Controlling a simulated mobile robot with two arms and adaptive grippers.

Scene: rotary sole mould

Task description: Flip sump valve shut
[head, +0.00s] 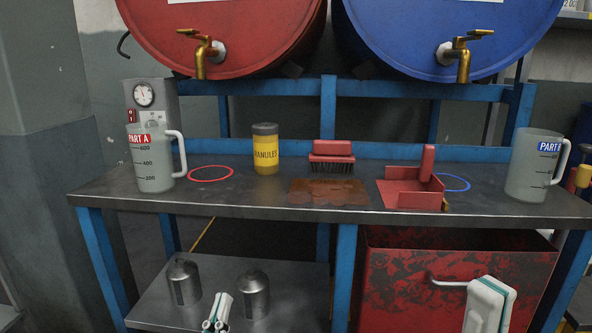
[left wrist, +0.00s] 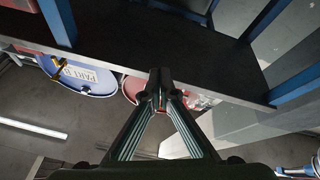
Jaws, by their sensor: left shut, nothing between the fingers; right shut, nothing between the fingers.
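No part is labelled as the sump valve, and I cannot tell which one it is. A brass tap with a lever (head: 201,52) is on the red drum, and another brass tap (head: 463,55) is on the blue drum. A small yellow and red fitting (head: 583,177) is cut off at the right edge. My left gripper (head: 217,314) is low in front of the lower shelf, shut and empty. It also shows in the left wrist view (left wrist: 158,82), with its fingertips together. My right gripper (head: 489,302) is in front of the red bin, shut and empty.
The steel bench (head: 250,203) carries a Part A jug (head: 152,160), granules jar (head: 265,150), brush (head: 331,155), brown spill (head: 328,192), red dustpan (head: 408,194) and Part B jug (head: 533,165). Below are two metal cans (head: 184,283) and the red bin (head: 400,290).

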